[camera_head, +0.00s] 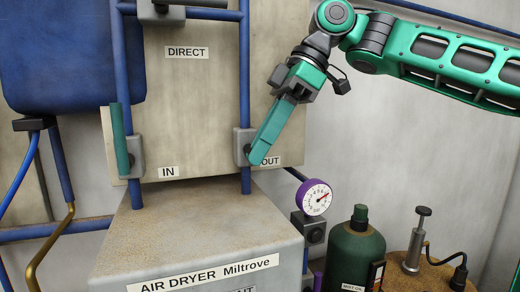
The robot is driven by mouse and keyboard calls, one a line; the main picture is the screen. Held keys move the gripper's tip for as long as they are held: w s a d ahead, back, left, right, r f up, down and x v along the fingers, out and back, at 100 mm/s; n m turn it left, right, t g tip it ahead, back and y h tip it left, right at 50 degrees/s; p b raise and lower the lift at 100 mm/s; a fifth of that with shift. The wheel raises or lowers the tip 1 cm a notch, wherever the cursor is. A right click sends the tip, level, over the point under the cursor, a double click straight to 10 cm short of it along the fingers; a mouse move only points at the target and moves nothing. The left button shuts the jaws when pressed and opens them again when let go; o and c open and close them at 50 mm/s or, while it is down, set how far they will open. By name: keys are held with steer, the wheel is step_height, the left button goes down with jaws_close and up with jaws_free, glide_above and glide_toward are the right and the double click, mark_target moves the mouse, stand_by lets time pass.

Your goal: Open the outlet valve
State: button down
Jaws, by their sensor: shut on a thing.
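The outlet valve (241,142) sits on the blue vertical pipe beside a label that reads "OUT", which is partly covered. Its flat teal lever (269,134) runs from the valve up and to the right, tilted from the line of the pipe. My gripper (289,92) comes from the upper right and is shut on the upper end of this lever. The fingertips are small and partly hidden by the gripper body. The inlet valve (136,157), by the label "IN", has its teal lever (121,140) nearly upright along its pipe.
The air dryer (200,235) stands below the valves. A purple-rimmed gauge (315,197) is at its right, above a green bottle (355,250) and a small hand pump (415,245). A "DIRECT" label (186,53) is on the panel. A blue tank (70,55) hangs at left.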

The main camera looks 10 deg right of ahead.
steer(key=shift+w+a+r+t+h, duration=0.15)
steer(key=shift+a+t+h, duration=0.1)
steer(key=shift+h, duration=0.9)
steer(key=shift+s+a+r+t+h, duration=0.1)
steer(key=shift+a+t+h, duration=0.1)
steer(key=shift+h, duration=0.95)
steer(key=c, duration=1.8)
jaws_free()
steer(key=shift+w, duration=0.25)
steer(key=shift+o, duration=0.3)
steer(key=shift+f, duration=0.1)
steer(key=shift+s, duration=0.1)
step_height(320, 180, up, 8)
steer(key=shift+w+d, duration=0.3)
steer(key=shift+w, duration=0.05)
